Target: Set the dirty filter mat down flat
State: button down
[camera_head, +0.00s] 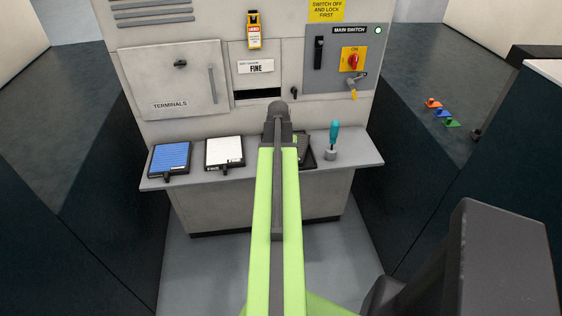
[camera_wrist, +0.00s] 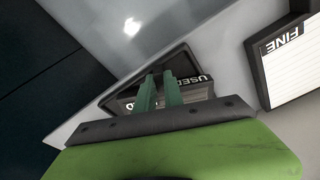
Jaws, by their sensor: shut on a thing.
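My gripper (camera_wrist: 161,80) shows in the wrist view as two green fingers close together over a dark tray (camera_wrist: 178,56) marked USED. They are shut on the dirty filter mat, a dark grey piece partly seen beside my arm in the head view (camera_head: 303,146). The mat is at the tray; whether it touches the tray floor or lies fully flat I cannot tell. In the head view the tray (camera_head: 310,164) shows just right of my arm, on the grey shelf. My arm hides most of the mat and the fingers there.
A white mat marked FINE (camera_head: 224,152) and a blue mat (camera_head: 170,158) lie left on the shelf (camera_head: 365,158). A teal-handled tool (camera_head: 334,138) stands right of the tray. The cabinet slot (camera_head: 258,95) is open and dark.

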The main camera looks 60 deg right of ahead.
jog(key=shift+f+b, duration=0.3)
jog(key=c, duration=1.4)
grip_release()
jog(key=shift+o, duration=0.2)
jog(key=shift+c, duration=0.5)
jog(key=shift+s+a+r+p, duration=0.1)
jog(key=shift+a+r+p, duration=0.05)
jog(key=shift+r+p, duration=1)
jog(key=shift+w+a+r+p, duration=0.1)
jog(key=shift+a+r+p, duration=0.1)
jog(key=shift+r+p, duration=1)
jog(key=shift+s+a+r+p, duration=0.1)
jog(key=shift+a+r+p, duration=0.05)
jog(key=shift+r+p, duration=1)
notch_tip(320, 180, up, 17)
jog(key=a+p, duration=0.2)
jog(key=p, duration=1.5)
jog(key=shift+s+a+r, duration=0.15)
jog(key=shift+s, duration=0.15)
